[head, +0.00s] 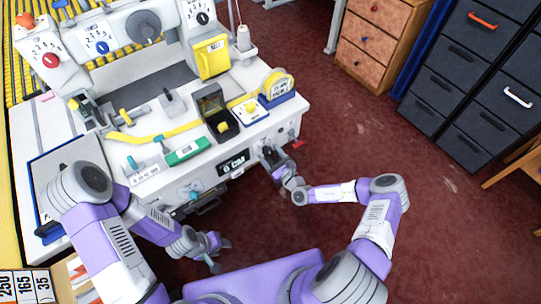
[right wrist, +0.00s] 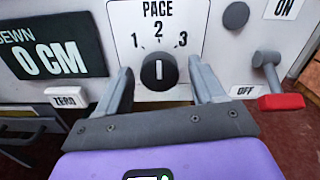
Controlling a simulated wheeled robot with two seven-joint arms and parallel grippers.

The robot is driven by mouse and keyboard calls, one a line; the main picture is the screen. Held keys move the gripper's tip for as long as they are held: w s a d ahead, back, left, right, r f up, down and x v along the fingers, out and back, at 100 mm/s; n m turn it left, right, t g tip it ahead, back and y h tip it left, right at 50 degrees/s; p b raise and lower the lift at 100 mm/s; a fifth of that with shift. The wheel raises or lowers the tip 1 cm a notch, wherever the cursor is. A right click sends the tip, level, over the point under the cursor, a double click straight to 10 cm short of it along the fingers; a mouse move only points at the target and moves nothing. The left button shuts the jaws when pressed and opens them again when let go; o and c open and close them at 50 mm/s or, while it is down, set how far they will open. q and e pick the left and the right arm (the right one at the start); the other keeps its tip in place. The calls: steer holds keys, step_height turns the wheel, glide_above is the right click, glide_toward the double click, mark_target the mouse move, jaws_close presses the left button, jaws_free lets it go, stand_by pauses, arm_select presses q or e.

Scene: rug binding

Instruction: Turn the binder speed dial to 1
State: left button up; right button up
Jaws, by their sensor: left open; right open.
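The speed dial (right wrist: 159,73) is a black round knob under the label PACE on a white plate, with 1 at left, 2 at top and 3 at right. Its white mark points up at 2. My right gripper (right wrist: 161,68) is open, with one finger on each side of the dial and gaps between the fingers and the knob. In the head view, my right gripper (head: 272,163) is at the machine's front right corner and the dial is hidden there. My left gripper (head: 215,252) is low in front of the machine, away from the dial, and open.
Left of the dial are a 0 CM display (right wrist: 52,55) and a ZERO button (right wrist: 66,97). Right of it are a dark round button (right wrist: 236,15) and an ON/OFF lever with a red end (right wrist: 281,102). The red floor (head: 345,140) right of the machine is clear.

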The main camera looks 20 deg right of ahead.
steer(key=c, duration=1.1)
steer(key=shift+o, duration=0.2)
steer(key=n+p, duration=0.5)
steer(key=p, duration=0.2)
steer(key=shift+r+p, duration=0.2)
steer(key=shift+p, duration=0.15)
steer(key=shift+f+n+p, duration=0.2)
steer(key=shift+n+p, duration=1.35)
steer(key=shift+n, duration=0.45)
steer(key=shift+d, duration=0.1)
steer(key=o, duration=1.1)
steer(key=shift+c, duration=0.2)
steer(key=p+v, duration=0.1)
steer(key=v, duration=0.6)
steer(key=shift+s, duration=0.25)
